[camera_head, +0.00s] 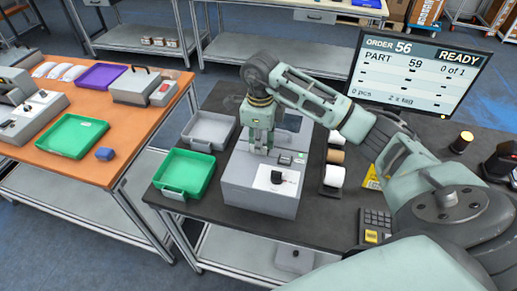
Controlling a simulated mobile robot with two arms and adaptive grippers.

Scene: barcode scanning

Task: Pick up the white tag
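My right gripper (261,150) points down over the back part of a grey box-shaped machine (258,200) on the dark table. Its two fingers show small, and I cannot tell how far apart they are or whether anything thin is between them. A white flat patch (264,183) with a black knob-like part lies on the machine's front top. I cannot tell whether this patch is the white tag or part of the machine. No other clear white tag shows near the gripper, and the gripper hides part of the machine. My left gripper is not in view.
A green tray (208,165) and a grey tray (228,121) stand left of the machine. Label rolls (333,176), a keypad (376,220) and an order screen (418,75) are to the right. An orange table (118,172) stands across a gap at left.

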